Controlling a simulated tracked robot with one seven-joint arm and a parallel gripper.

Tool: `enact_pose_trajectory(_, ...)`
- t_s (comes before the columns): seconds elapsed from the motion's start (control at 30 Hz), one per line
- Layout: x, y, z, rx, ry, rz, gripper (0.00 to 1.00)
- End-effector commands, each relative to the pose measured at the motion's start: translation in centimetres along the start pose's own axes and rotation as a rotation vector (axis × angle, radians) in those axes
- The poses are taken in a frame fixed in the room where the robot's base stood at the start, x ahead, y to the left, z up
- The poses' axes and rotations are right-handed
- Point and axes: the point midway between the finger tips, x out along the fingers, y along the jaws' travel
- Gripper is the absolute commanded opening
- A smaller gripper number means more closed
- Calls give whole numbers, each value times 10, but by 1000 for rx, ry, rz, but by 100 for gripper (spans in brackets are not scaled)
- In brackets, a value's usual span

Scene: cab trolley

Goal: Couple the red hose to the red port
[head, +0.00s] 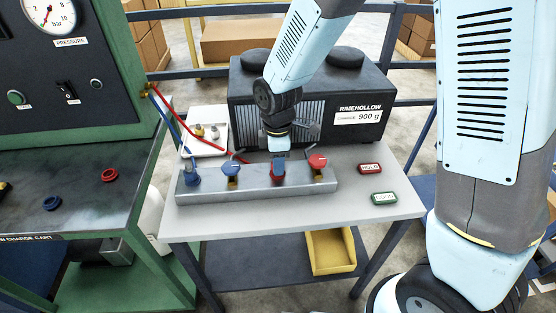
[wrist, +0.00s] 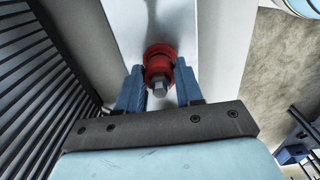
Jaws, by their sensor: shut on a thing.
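The red hose (head: 182,114) runs from the green cart down to the table and passes behind the metal block (head: 255,190) toward my gripper; its end is hidden. My gripper (head: 278,164) points down at the block, between the blue and red knobs. In the wrist view, my gripper (wrist: 160,90) has its blue fingers shut on either side of a round red fitting (wrist: 159,58) with a grey hex tip. Red shows just under the fingers at the block, where the red port seems to be. I cannot tell whether the fitting is seated. The blue hose (head: 172,122) ends at a blue fitting (head: 191,177) on the block's left.
A blue knob (head: 231,168) and a red knob (head: 318,161) flank my gripper closely. A dark ribbed machine (head: 350,95) stands behind. A white tray (head: 190,150) holds small fittings. Red and green labelled blocks (head: 370,168) (head: 384,198) lie at the right. Loose rings (head: 109,175) lie on the cart.

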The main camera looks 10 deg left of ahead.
Motion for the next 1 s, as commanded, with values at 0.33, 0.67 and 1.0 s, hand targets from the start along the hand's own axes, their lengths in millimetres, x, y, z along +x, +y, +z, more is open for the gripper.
enact_pose_trajectory(0.33, 6, 0, 0, 0, 0, 0, 0)
enact_pose_trajectory(0.67, 6, 0, 0, 0, 0, 0, 66)
enact_pose_trajectory(1.0, 2, 0, 0, 0, 1, 1, 66)
